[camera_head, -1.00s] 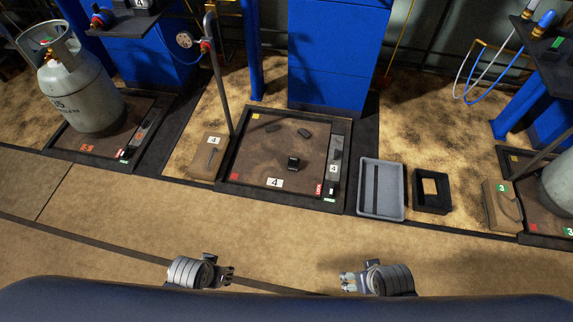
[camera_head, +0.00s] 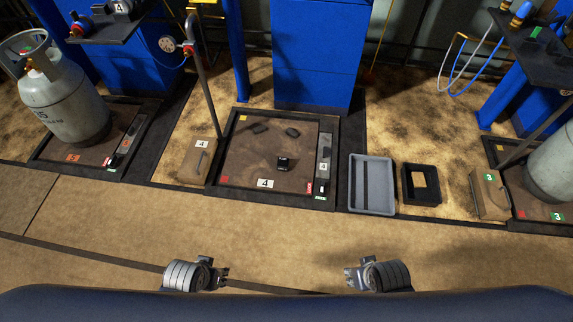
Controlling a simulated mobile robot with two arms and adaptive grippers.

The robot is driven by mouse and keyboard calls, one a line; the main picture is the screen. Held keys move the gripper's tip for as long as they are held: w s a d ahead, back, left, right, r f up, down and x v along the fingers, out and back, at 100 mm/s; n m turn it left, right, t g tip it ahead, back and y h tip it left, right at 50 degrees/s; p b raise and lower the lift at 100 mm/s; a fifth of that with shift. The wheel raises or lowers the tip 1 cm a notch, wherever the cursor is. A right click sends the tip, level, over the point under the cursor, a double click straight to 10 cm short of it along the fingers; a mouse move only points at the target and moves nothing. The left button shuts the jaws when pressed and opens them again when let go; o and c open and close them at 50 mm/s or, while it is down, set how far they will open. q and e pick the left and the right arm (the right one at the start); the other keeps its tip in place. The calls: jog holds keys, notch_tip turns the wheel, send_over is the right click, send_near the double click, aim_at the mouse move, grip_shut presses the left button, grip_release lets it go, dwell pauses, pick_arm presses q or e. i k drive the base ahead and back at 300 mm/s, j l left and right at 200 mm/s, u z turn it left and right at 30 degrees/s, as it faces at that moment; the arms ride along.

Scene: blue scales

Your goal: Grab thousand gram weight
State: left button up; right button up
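A small black block (camera_head: 283,164), the likeliest weight here, sits on the brown plate of the floor scale (camera_head: 228,182) marked 4. Two flat dark pieces, one on the left (camera_head: 259,128) and one on the right (camera_head: 292,132), lie farther back on the same plate. I cannot read a gram marking on any of them. My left gripper (camera_head: 222,277) and my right gripper (camera_head: 350,279) are low in the view, in front of the scale and well apart from it. They point toward each other. Both look empty; their finger opening is too small to make out.
A grey tray (camera_head: 371,198) and a black open box (camera_head: 421,184) stand right of the scale. A brown box (camera_head: 198,161) marked 4 and a pole (camera_head: 203,95) stand at its left. Gas cylinders stand left (camera_head: 65,105) and right (camera_head: 553,163). The floor (camera_head: 290,235) before the scale is clear.

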aim_at(283, 164)
jog(key=i+j+z, duration=0.1)
jog(key=z, duration=0.25)
jog(key=i+j+z, duration=0.15)
jog(key=z, duration=0.2)
jog(key=i+j+z, duration=0.1)
jog(key=z, duration=0.25)
